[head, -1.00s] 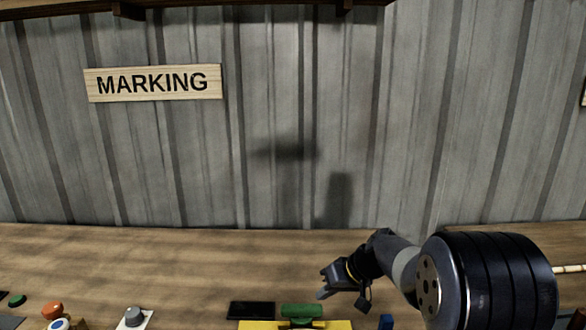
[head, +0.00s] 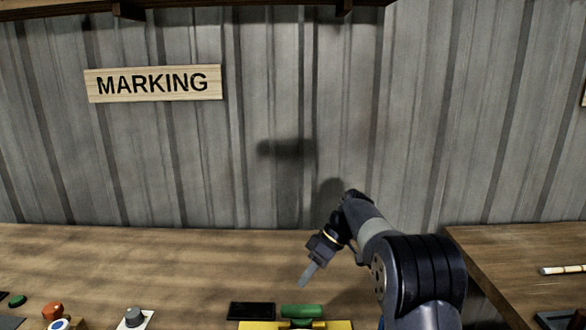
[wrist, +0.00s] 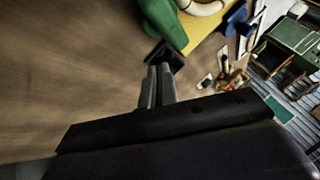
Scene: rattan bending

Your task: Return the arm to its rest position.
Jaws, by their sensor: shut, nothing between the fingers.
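My gripper (head: 307,273) is above the wooden table, just behind and to the right of a green block (head: 301,310) in the head view. Its fingers point down and to the left. In the wrist view the two fingers (wrist: 157,85) lie together with nothing between them. The green block also shows near the top of the wrist view (wrist: 160,22). My arm is bent at the elbow on the right side of the head view.
A yellow plate (head: 255,325) lies at the front edge, with a dark flat box (head: 251,310) behind it. An orange button (head: 52,309) and a grey knob (head: 134,316) are at the left. A pale rod (head: 562,270) lies on the right table. The table's back is clear.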

